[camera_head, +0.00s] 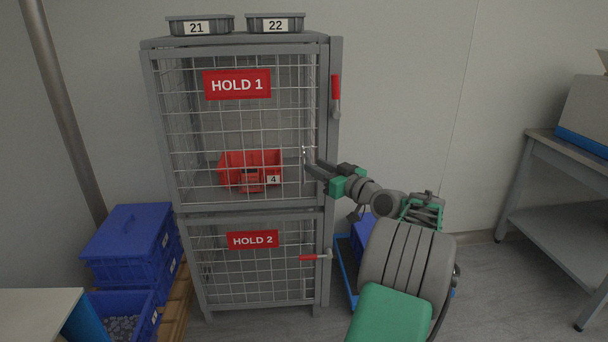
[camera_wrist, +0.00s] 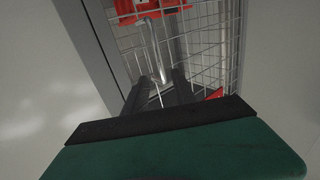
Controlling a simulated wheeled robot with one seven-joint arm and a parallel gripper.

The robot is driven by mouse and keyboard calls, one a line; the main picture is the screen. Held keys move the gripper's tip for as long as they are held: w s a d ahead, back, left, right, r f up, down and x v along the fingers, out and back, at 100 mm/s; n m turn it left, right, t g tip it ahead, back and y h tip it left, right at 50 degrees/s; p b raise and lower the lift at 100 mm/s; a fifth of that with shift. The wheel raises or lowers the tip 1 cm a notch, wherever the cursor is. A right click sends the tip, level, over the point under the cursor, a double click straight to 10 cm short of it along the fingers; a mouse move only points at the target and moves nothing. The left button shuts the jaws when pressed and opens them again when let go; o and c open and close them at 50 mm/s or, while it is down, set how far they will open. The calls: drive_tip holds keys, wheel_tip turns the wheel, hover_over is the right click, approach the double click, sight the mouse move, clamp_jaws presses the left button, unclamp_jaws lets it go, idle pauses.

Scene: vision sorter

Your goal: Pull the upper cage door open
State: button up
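The upper cage door (camera_head: 237,129) is a grey-framed wire mesh panel with a red HOLD 1 sign (camera_head: 237,85). I cannot tell whether it is fully closed or slightly ajar. Its red latch lever (camera_head: 336,88) stands upright on the right side. A thin pale upright handle (camera_wrist: 155,48) shows in the wrist view against the mesh, by the fingers. My gripper (camera_head: 312,165) is at the door's right part, low down. Its two dark fingers stand apart in the wrist view (camera_wrist: 160,90), with the handle's lower end between them; contact is unclear.
A red bin (camera_head: 250,171) marked 4 is behind the upper mesh. The lower HOLD 2 door (camera_head: 254,267) has its red lever (camera_head: 314,257) horizontal. Grey trays (camera_head: 200,25) sit on top. Blue crates (camera_head: 128,247) stand left; a bench (camera_head: 566,170) stands right, with floor between it and the cage.

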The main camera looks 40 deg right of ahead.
sight(304, 160)
drive_tip(key=w+b, duration=0.1)
drive_tip(key=w, duration=0.5)
drive_tip(key=shift+w, duration=0.15)
drive_tip(key=shift+c, duration=0.4)
clamp_jaws()
drive_tip(key=shift+r, duration=0.1)
idle(0.6)
